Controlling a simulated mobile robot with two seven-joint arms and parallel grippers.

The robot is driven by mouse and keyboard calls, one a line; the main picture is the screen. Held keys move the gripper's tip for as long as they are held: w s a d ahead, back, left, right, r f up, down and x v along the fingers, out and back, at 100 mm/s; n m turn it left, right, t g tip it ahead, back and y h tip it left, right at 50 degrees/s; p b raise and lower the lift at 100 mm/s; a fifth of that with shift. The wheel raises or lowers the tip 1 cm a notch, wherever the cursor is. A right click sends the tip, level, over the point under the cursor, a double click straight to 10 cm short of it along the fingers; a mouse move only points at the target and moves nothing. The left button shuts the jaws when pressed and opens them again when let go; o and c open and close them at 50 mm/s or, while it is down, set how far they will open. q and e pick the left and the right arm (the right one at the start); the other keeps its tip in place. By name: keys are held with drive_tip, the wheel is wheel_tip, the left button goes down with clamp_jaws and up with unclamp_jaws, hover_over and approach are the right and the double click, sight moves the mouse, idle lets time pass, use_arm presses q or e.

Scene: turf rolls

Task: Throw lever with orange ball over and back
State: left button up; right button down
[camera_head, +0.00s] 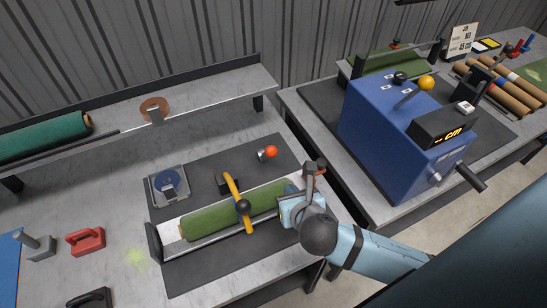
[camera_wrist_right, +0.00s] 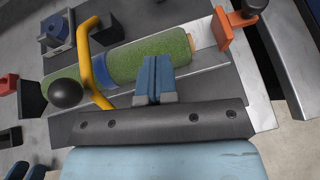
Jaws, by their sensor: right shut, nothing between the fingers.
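An orange-red ball (camera_head: 271,152) sits on a short grey stub at the back of the dark mat on the bench. A second, yellow-orange ball (camera_head: 427,83) tops a lever on the blue machine (camera_head: 385,125) to the right. My right gripper (camera_head: 286,211) is shut and empty beside the right end of a green turf roll (camera_head: 208,221), well in front of the orange-red ball. In the right wrist view its blue fingers (camera_wrist_right: 153,78) are together, in front of the roll (camera_wrist_right: 155,55). Neither ball shows there. My left gripper is not in view.
A yellow bar with a black knob (camera_head: 243,206) arches over the roll. An orange bracket (camera_wrist_right: 222,30) with a black knob stands at the roll's right end. A blue disc (camera_head: 170,181) and red handle (camera_head: 86,240) lie left. A gap separates the bench from the machine's table.

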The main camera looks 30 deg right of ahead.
sight(266, 152)
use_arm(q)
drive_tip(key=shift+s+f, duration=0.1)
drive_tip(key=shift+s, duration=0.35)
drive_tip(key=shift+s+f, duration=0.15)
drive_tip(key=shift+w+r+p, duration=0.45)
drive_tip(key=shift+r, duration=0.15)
use_arm(e)
drive_tip(key=x, duration=0.9)
drive_tip(key=shift+w+f, duration=0.15)
drive_tip(key=shift+w, duration=0.15)
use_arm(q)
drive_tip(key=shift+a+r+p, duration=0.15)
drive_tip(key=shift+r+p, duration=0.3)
use_arm(e)
drive_tip(key=w, duration=0.2)
drive_tip(key=w+d, duration=0.1)
drive_tip(key=shift+w+r, duration=0.1)
drive_tip(key=shift+r, duration=0.25)
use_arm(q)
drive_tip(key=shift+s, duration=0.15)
use_arm(e)
drive_tip(key=shift+w, duration=0.45)
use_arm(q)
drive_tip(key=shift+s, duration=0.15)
use_arm(e)
drive_tip(key=shift+w+r, duration=0.1)
drive_tip(key=shift+r, duration=0.05)
